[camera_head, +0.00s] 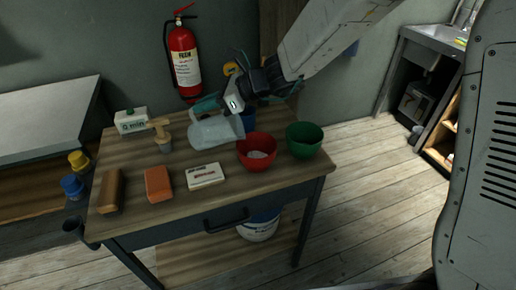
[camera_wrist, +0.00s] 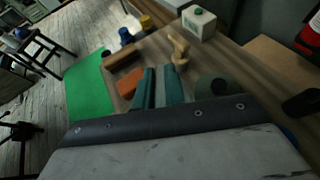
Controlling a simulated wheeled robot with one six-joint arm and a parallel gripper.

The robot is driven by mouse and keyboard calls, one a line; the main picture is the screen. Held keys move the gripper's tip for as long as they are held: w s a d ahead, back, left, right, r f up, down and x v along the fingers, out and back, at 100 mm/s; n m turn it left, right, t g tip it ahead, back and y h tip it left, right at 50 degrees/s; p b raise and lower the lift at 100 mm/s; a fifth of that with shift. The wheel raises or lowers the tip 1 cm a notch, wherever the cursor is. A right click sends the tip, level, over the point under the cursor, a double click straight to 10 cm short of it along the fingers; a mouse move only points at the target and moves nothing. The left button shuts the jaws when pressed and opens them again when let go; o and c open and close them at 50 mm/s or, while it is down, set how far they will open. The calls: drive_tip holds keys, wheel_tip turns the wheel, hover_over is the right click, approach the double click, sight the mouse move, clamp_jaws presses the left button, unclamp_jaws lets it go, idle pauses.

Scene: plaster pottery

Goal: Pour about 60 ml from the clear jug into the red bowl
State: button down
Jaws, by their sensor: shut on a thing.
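The clear jug (camera_head: 214,131) is in the head view, above the table behind and left of the red bowl. It looks tipped well over to one side; I cannot make out its liquid level or any stream. My gripper (camera_head: 207,104) is shut on the jug at its upper side. In the wrist view the teal fingers of my gripper (camera_wrist: 160,86) show close together, with the jug hard to make out there. The red bowl (camera_head: 257,140) stands upright near the table's right part, with something pale at its bottom.
A green bowl (camera_head: 304,140) stands right of the red bowl, and a blue cup (camera_head: 249,118) behind it. A white box (camera_head: 205,175), an orange block (camera_head: 158,184) and a brown block (camera_head: 110,190) lie along the front. A white container (camera_head: 131,120) and a wooden-handled tool (camera_head: 162,134) stand at back left.

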drive_tip(key=shift+r, duration=0.1)
drive_tip(key=shift+d+r+y, duration=0.25)
drive_tip(key=shift+d+y, duration=0.05)
drive_tip(key=shift+y, duration=0.1)
drive_tip(key=shift+s+d+r+y+p, duration=0.1)
drive_tip(key=shift+d+r+y+p, duration=0.15)
drive_tip(key=shift+p, duration=0.4)
drive_tip(key=shift+d+y+p, duration=0.15)
drive_tip(key=shift+d+p, duration=0.2)
drive_tip(key=shift+p, duration=0.25)
idle(0.8)
drive_tip(key=shift+a, duration=0.1)
